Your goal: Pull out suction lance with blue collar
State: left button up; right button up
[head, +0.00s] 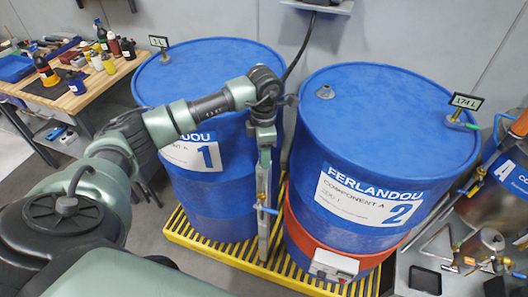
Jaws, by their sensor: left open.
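My left gripper (285,98) is at the right rim of the blue drum marked 1 (210,60), at the end of my arm; its fingers are small and partly hidden, but it is open. A black hose (298,52) comes down from above to just behind the gripper. The suction lance and its blue collar cannot be made out; my wrist covers that part of the drum top. My right gripper is not in view.
Both drums stand on a yellow grated pallet (213,243). Signs read 1 L (159,42) and 174 L (467,102). A bench with bottles (75,98) is left; tools and pipework are right.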

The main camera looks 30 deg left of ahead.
pick_arm(q)
jog(key=shift+b, duration=0.35)
dwell(0.3)
grip_shut()
dwell(0.6)
jog(key=shift+o, duration=1.4)
grip_release()
jog(key=shift+r, duration=0.1)
